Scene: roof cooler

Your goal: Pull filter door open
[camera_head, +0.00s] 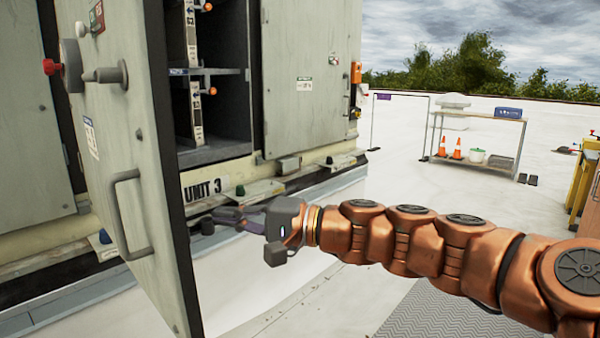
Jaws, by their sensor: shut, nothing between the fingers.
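The filter door (120,150) is a pale grey panel on the cooler unit. It stands swung wide open at the left, with its outer face and a grey bar handle (128,215) showing. A round latch knob with a red tip (70,66) sits near its top. Behind it the filter bay (225,110) is exposed, with shelves and upright filter frames (195,105). My gripper (212,217) is shut and empty, to the right of the door's edge and in front of the unit's base. I cannot tell whether its tips touch the door's inner side.
A closed panel (305,75) is right of the bay. A rack with cones (475,140) stands at the back right, and a yellow cart (582,170) is at the right edge.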

